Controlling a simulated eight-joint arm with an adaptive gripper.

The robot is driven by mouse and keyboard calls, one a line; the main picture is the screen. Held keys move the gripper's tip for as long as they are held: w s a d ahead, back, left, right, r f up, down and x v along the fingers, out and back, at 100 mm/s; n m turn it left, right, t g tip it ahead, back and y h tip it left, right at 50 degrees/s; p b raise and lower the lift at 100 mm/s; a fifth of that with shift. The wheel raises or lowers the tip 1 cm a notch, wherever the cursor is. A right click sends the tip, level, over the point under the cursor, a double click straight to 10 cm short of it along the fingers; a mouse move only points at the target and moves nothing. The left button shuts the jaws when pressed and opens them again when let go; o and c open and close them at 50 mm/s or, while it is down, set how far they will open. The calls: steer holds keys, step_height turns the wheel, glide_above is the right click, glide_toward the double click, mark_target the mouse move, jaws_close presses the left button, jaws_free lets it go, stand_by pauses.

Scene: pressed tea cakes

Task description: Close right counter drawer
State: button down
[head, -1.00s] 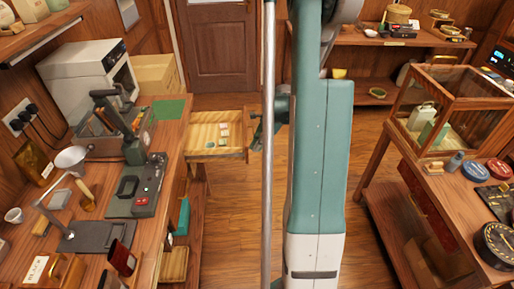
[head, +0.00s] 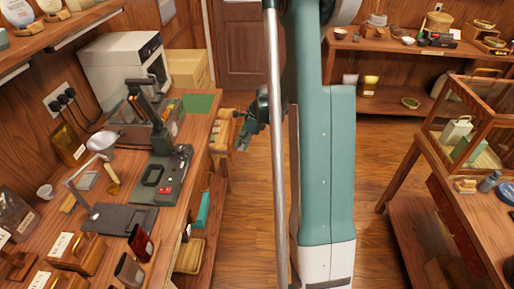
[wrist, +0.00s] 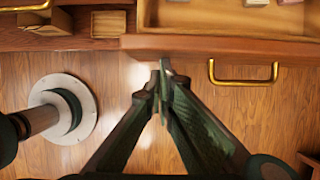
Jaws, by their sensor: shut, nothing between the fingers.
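The wooden counter drawer shows in the wrist view at the top right, its front board (wrist: 200,45) running across and a strip of its inside visible behind, with small pale items in it. A brass handle (wrist: 243,74) is on its front. My gripper also shows in the head view (head: 246,138).
The counter (head: 200,150) carries a press (head: 145,115), a scale (head: 165,180) and a white oven (head: 125,70). Floor (head: 235,220) is open in front of it. A glass display case (head: 480,125) stands at right. Another brass handle (wrist: 25,6) is at the wrist view's top left.

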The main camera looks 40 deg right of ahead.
mark_target(228, 141)
steer(key=w+a, duration=0.8)
stand_by(0.4)
steer(key=shift+s+d, duration=0.3)
steer(key=shift+d, duration=0.05)
steer(key=shift+s+d+b, duration=0.35)
steer(key=shift+s+d, duration=0.85)
steer(key=shift+d, duration=0.05)
steer(key=p+v, duration=0.2)
steer(key=v, duration=0.8)
steer(key=shift+s+d, duration=0.1)
steer(key=shift+r, duration=0.1)
